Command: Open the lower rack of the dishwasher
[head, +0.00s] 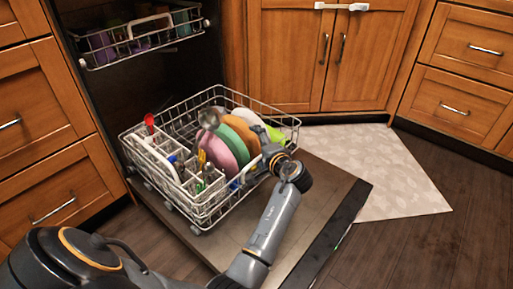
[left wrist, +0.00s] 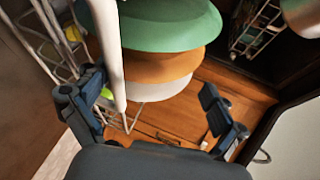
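The dishwasher's lower rack (head: 262,103) is a white wire basket with plates and cutlery in it. It stands out over the lowered dishwasher door (head: 322,192). A white handle bar (head: 243,176) is at its front, partly hidden by my gripper. My left gripper (head: 263,158) is at the rack's front right side. In the left wrist view, its two dark fingers (left wrist: 150,88) are spread apart. The white handle bar (left wrist: 108,45) runs between them, nearer the left finger. Whether it touches that finger is unclear. My right gripper is not in view.
The upper rack (head: 130,38) hangs above, inside the dark cavity. Drawers (head: 45,130) flank the left side, and cabinet doors (head: 290,60) stand behind. A pale mat (head: 385,170) lies on the right. The dark floor (head: 450,245) there is clear.

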